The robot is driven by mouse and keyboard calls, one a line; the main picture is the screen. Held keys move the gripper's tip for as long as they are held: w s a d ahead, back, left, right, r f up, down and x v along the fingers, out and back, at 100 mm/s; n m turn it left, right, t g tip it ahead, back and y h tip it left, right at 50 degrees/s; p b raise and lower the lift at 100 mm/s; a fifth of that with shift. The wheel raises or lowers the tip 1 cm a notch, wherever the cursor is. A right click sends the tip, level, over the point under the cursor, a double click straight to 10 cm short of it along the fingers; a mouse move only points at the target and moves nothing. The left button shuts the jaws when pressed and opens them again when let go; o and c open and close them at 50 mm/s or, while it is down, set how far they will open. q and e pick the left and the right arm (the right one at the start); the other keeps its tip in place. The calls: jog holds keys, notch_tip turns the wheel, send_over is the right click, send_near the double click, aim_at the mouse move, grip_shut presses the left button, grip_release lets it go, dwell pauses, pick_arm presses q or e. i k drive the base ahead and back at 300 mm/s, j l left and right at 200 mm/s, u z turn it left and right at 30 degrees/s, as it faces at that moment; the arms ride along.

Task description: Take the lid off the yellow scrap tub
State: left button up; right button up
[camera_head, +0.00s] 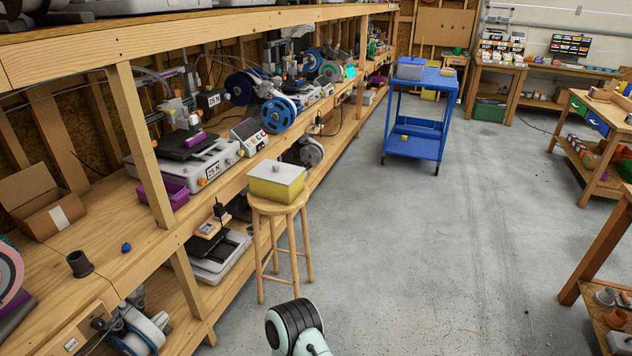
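The yellow scrap tub (276,190) stands upright on a round wooden stool (280,207) beside the long wooden shelf. A light grey lid (277,172) with a small dark knob sits on top of the tub and covers its opening, so the inside is hidden. Neither of my grippers is in view. Only a dark and pale green part of one of my arms shows at the bottom edge, apart from the stool and tub.
The shelf post (142,145) and 3D printers (195,160) are left of the stool. A purple bin (163,193) lies on the shelf. A blue cart (417,120) carrying a grey box stands farther back. The concrete floor (400,250) right of the stool is clear.

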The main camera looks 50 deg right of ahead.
aim_at(271, 171)
jog(key=z, duration=1.6)
jog(key=i+z, duration=0.2)
jog(key=z, duration=0.6)
jog(key=i+j+z, duration=0.6)
jog(key=j, duration=0.3)
